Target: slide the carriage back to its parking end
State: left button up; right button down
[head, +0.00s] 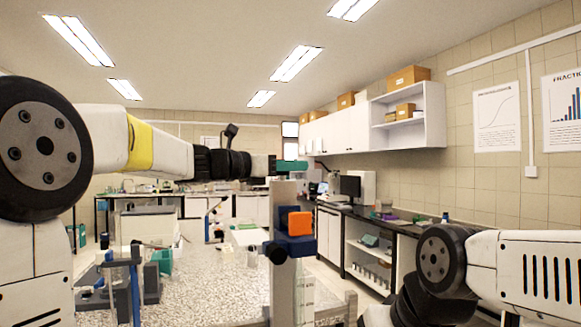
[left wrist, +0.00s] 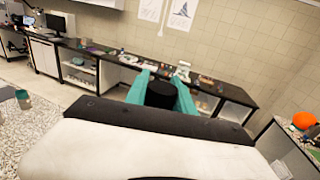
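A grey upright post (head: 284,200) stands at the near right of the speckled bench, with a blue block (head: 295,243) and an orange block (head: 300,223) on it. I cannot tell for sure which part is the carriage. My left gripper (head: 292,165) is level in the air at the post's top, above the blue block; I see no contact with the block. In the left wrist view its teal fingers (left wrist: 161,85) stand apart, with a black round part (left wrist: 160,95) between their bases. My right arm shows at lower right, but its gripper is out of view.
The speckled bench (head: 215,280) carries a stand with a blue column (head: 134,285) at left and a black knob (head: 276,252) beside the post. A dark side counter (head: 375,217) runs along the right wall. An orange object (left wrist: 304,120) shows at right in the left wrist view.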

pick_arm(q)
grip_shut()
dwell(1.1)
